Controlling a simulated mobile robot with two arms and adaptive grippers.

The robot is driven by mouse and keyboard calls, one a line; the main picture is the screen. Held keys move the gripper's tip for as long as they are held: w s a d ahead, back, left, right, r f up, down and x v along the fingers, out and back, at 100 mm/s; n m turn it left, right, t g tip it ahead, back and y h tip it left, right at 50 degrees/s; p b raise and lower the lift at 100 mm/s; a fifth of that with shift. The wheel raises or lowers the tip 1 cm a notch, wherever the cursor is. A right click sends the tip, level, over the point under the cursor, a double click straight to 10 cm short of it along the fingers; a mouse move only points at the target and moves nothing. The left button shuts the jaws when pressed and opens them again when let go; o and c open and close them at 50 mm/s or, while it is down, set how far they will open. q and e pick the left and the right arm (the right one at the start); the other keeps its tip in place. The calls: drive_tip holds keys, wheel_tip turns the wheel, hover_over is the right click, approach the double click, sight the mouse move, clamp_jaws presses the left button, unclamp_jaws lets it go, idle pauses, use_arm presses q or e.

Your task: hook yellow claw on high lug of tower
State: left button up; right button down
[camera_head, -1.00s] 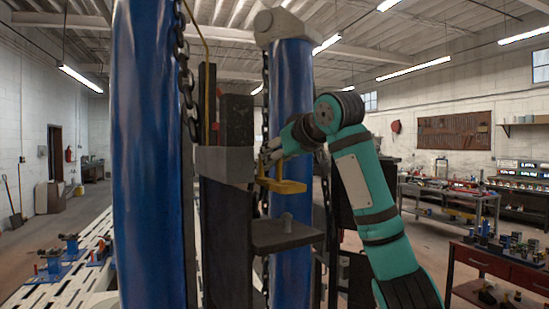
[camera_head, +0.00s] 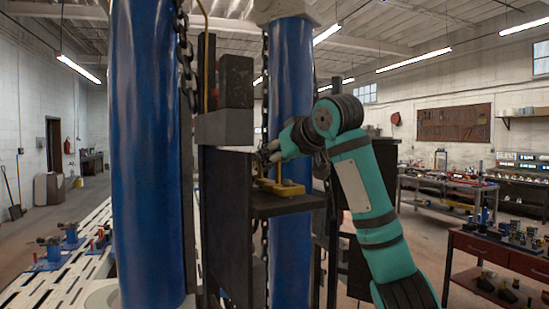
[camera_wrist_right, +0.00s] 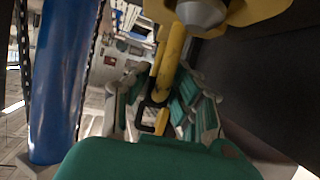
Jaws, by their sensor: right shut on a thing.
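The yellow claw (camera_head: 284,188) is low at the dark shelf-like lug (camera_head: 290,205) that juts from the tower's black upright plate (camera_head: 229,215). A short grey stud stands up at the claw, and the claw seems to lie around its foot. My right gripper (camera_head: 267,155) is shut on the claw's upright yellow handle, above the lug. In the right wrist view the yellow claw (camera_wrist_right: 255,8) is at the top, with a grey rounded piece (camera_wrist_right: 204,12) in its opening. Whether the claw touches the lug is hard to tell. My left gripper is out of view.
Thick blue columns (camera_head: 148,150) (camera_head: 290,110) stand on either side of the plate, with hanging chains (camera_head: 187,65) beside them. A grey block (camera_head: 224,127) crosses the plate above the lug. A red workbench (camera_head: 495,252) stands at the right; floor shows between.

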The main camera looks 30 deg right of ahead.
drive_tip(key=shift+f, duration=0.2)
drive_tip(key=shift+s, duration=0.1)
drive_tip(key=c, duration=1.1)
unclamp_jaws()
drive_tip(key=shift+o, duration=0.2)
drive_tip(key=shift+f, duration=0.1)
drive_tip(key=v, duration=1.2)
drive_tip(key=shift+s, duration=0.1)
